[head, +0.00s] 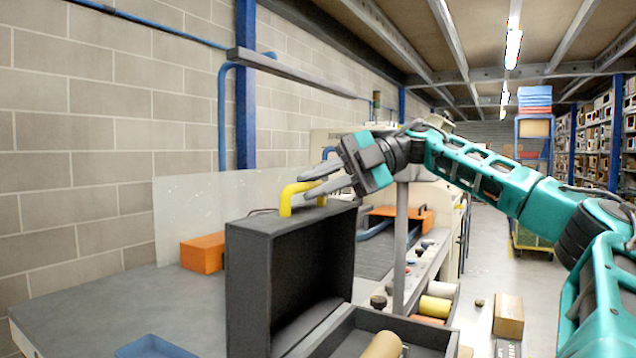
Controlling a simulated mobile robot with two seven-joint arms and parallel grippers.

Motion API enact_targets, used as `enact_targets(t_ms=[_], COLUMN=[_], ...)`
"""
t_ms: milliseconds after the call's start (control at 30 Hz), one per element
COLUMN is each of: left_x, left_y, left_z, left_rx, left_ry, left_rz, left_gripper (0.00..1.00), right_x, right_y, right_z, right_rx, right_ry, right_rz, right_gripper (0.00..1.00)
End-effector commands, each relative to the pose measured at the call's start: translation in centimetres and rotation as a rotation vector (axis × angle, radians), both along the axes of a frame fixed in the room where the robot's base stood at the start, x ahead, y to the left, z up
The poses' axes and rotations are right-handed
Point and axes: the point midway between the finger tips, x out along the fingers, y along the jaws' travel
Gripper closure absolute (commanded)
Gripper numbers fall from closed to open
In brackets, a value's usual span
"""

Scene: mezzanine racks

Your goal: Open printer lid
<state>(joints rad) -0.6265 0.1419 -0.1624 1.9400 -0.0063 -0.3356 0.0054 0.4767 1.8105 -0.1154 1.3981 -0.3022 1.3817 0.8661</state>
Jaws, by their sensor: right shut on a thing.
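The printer lid (250,285) is a dark grey box-shaped cover. It stands raised and upright, its hollow inner side facing right. A yellow handle (286,200) sits on its top edge. My right gripper (308,190) reaches in from the right and is shut on the yellow handle, its fingers covering part of it. The printer body (425,333) is a dark open box at the bottom, right of the lid, with a tan roll (383,346) in it. The hinge is not clearly visible. My left gripper is not in view.
A grey worktop (120,300) lies left, with an orange box (203,253) and a blue tray (153,347). A clear panel (190,205) stands behind. A machine with another orange item (405,217) is beyond.

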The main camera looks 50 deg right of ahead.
Motion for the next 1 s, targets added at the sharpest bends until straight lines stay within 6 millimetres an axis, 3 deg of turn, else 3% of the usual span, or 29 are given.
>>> enact_targets(t_ms=[67,100,333,667,1000], left_x=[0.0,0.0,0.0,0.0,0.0], left_y=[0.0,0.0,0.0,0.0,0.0], left_z=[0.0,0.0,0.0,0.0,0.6], left_rx=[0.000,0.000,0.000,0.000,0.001], left_ry=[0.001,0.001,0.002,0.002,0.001], left_rz=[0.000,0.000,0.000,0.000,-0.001], left_gripper=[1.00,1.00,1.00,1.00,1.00], right_x=[-0.1,-0.1,-0.1,-0.3,-3.6], right_y=[0.0,0.0,0.0,-0.4,-5.6], right_z=[0.7,0.7,0.5,0.5,2.9], right_rx=[0.003,0.003,0.003,0.002,0.003], right_ry=[-0.020,-0.020,-0.013,-0.008,-0.010], right_rz=[-0.002,-0.002,-0.003,-0.003,-0.008], right_gripper=[1.00,0.80,0.58,0.58,0.58])
